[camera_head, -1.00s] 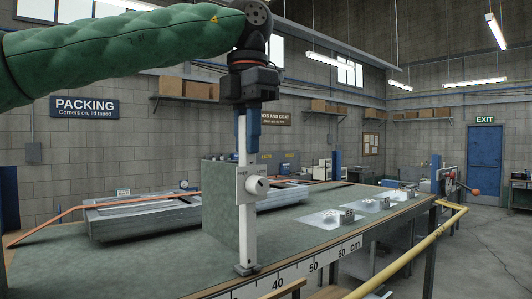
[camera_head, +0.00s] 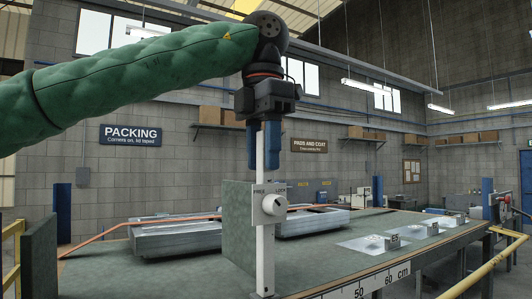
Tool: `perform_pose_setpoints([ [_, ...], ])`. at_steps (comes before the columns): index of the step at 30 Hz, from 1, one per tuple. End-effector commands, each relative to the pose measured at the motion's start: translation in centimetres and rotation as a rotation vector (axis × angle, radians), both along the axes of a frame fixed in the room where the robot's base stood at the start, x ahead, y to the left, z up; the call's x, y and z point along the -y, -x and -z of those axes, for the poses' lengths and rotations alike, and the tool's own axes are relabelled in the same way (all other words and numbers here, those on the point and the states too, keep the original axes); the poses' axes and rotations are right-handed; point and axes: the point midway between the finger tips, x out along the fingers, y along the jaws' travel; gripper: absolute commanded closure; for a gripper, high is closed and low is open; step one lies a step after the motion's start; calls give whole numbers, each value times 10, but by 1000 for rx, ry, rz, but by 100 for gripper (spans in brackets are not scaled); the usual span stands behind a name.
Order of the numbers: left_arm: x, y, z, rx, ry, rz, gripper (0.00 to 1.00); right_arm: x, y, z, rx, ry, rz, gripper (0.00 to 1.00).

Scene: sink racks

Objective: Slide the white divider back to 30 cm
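The white divider post (camera_head: 265,248) stands upright near the front edge of the bench, beside a grey-green panel (camera_head: 237,215). A plate with a round knob (camera_head: 274,204), marked FREE and LOCK, is on the post; I cannot tell the knob's setting. My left gripper (camera_head: 263,162) points down with its blue fingers shut on the upper post, above the knob. The marks at the post's foot are out of frame. My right gripper is not in view.
Metal trays (camera_head: 175,240) lie behind the panel on the bench, with an orange strip (camera_head: 110,235) near them. Small blocks on clear sheets (camera_head: 375,245) lie to the right. A green end panel (camera_head: 39,257) stands at left. A yellow rail (camera_head: 485,270) runs at right.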

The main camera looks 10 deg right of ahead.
Motion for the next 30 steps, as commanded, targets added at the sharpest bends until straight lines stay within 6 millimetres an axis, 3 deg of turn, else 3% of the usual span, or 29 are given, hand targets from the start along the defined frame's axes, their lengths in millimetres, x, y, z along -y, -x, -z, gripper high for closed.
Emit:
perform_pose_setpoints([
  [13, 1, 0, -7, 1, 1, 1, 58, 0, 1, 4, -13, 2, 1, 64],
  [17, 0, 0, -22, 0, 3, 0, 58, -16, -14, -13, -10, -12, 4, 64],
  [24, -1, 0, -59, 2, 2, -2, 58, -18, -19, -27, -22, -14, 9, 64],
  [30, -2, 0, -73, 1, 2, -1, 58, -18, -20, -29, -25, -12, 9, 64],
])
